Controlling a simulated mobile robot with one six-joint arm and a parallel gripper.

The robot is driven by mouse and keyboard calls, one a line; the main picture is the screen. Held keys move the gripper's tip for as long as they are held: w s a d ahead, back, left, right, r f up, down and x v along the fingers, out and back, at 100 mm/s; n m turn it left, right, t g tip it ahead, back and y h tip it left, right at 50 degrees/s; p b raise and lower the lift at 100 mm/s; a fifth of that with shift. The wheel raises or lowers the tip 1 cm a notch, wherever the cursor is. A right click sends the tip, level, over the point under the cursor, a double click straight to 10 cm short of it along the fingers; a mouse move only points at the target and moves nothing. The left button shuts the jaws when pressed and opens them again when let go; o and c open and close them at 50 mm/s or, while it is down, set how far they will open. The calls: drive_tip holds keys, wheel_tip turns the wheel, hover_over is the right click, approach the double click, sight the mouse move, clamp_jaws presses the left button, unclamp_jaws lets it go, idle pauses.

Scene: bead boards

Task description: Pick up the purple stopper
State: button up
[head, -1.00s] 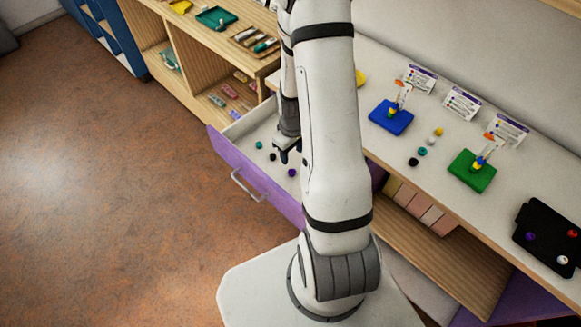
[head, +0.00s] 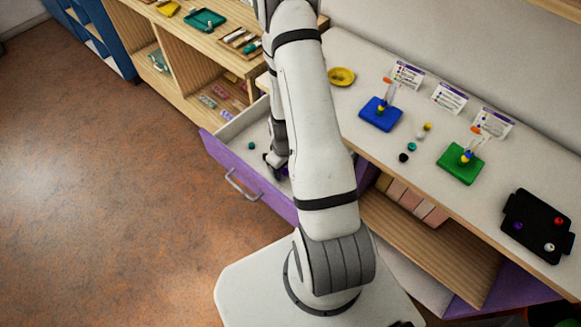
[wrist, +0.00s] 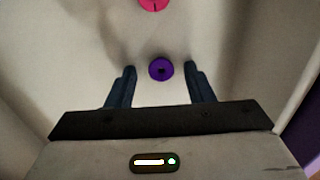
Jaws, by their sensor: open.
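A round purple stopper (wrist: 161,69) with a dark centre lies on the pale drawer floor in the wrist view. My gripper (wrist: 160,76) is open, with one dark finger on each side of the stopper and a gap on both sides. In the head view my gripper (head: 277,162) is low inside the open drawer, and a little purple shows beside it, mostly hidden by my arm. Another purple piece (head: 518,226) sits on the black tray at the right.
The drawer (head: 243,172) has a purple front and pale walls close around my gripper. A pink-red piece (wrist: 154,4) lies ahead of the stopper. A teal piece (head: 252,146) lies in the drawer. Blue (head: 371,116) and green (head: 454,168) boards and the black tray (head: 513,205) stand on the counter.

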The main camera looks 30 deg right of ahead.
drive_tip(key=shift+c, duration=0.5)
drive_tip(key=c, duration=0.9)
drive_tip(key=shift+r, duration=0.2)
